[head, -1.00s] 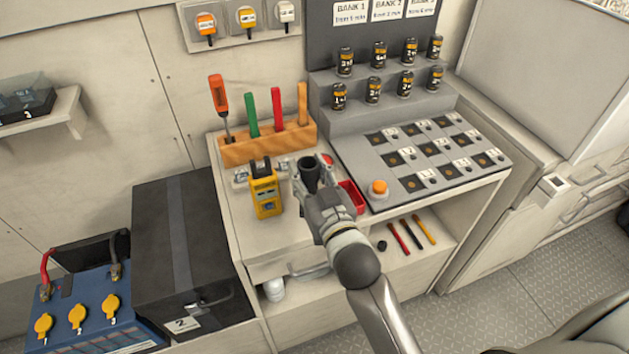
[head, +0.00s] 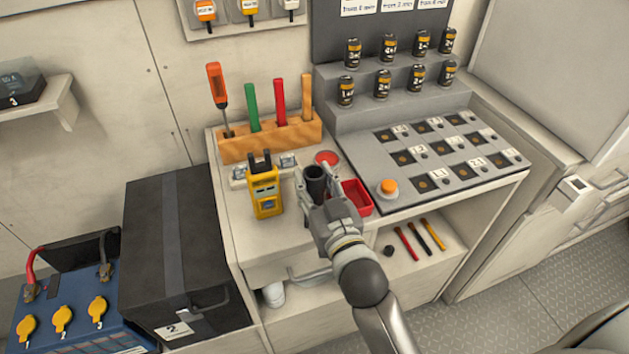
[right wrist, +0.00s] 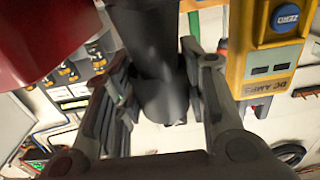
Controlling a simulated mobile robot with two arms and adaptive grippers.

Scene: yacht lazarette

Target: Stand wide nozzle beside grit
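My right gripper (head: 316,192) is shut around a dark, hollow, round-mouthed piece that looks like the wide nozzle (head: 314,176). It holds the piece roughly upright over the cabinet top, between the yellow meter and the red tray. In the right wrist view the same dark cylinder (right wrist: 152,45) runs between the two fingers. Its lower end is partly hidden, and I cannot tell whether it touches the surface. Nothing in view is clearly labelled grit. A red round thing (head: 327,158) lies just behind the nozzle. My left gripper is not in view.
A yellow meter (head: 265,193) stands left of the gripper. A red tray (head: 357,197) and an orange button (head: 387,188) are to its right. Behind are a wooden tool rack (head: 270,140) and stepped cans (head: 383,83). Free surface lies in front of the meter.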

